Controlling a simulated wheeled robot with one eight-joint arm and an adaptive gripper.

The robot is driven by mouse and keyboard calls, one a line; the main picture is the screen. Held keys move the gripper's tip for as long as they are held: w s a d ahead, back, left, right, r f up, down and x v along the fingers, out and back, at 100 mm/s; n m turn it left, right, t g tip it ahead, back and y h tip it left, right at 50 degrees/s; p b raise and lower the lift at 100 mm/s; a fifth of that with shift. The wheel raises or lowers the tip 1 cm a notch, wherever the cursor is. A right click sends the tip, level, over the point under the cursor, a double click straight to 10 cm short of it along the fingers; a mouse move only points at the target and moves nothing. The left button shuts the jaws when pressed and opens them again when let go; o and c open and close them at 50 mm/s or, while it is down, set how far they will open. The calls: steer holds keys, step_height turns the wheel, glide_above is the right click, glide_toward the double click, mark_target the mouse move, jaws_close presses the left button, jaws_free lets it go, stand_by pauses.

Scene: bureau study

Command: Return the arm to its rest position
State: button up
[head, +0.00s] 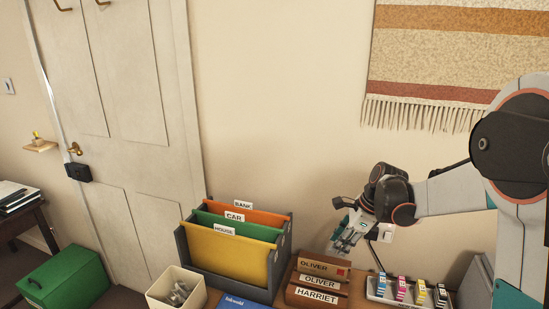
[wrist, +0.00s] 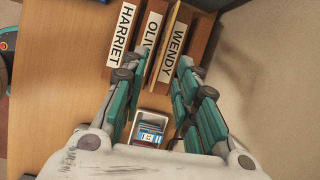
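My arm comes in from the right edge of the head view, bent at the elbow. My gripper (head: 347,236) hangs in the air above the desk, near the wooden letter sorter (head: 316,297) and left of the tray of cartridges. The sorter's HARRIET, partly covered OLIVER and WENDY labels (wrist: 172,52) lie beyond the fingertips. In the head view a brown piece marked OLIVER with a red mark (head: 323,268) stands at the sorter's back.
A tray (head: 372,292) of several coloured cartridges stands right of the sorter. A file holder (head: 190,262) with orange, green and yellow folders stands left, with a cream bin (head: 178,290) and blue book (head: 244,303) in front. A fringed hanging (head: 450,70) covers the wall behind.

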steer(key=s+a+r+n+t+h, duration=0.2)
steer(key=s+a+r+n, duration=0.1)
steer(key=s+r+n, duration=0.85)
steer(key=s+n+t+h, duration=0.2)
steer(key=s+n, duration=0.8)
steer(key=s, duration=0.6)
steer(key=shift+a+f+t, duration=0.4)
steer(key=shift+f+t, duration=0.05)
steer(key=shift+t, duration=0.15)
steer(key=shift+a, duration=0.1)
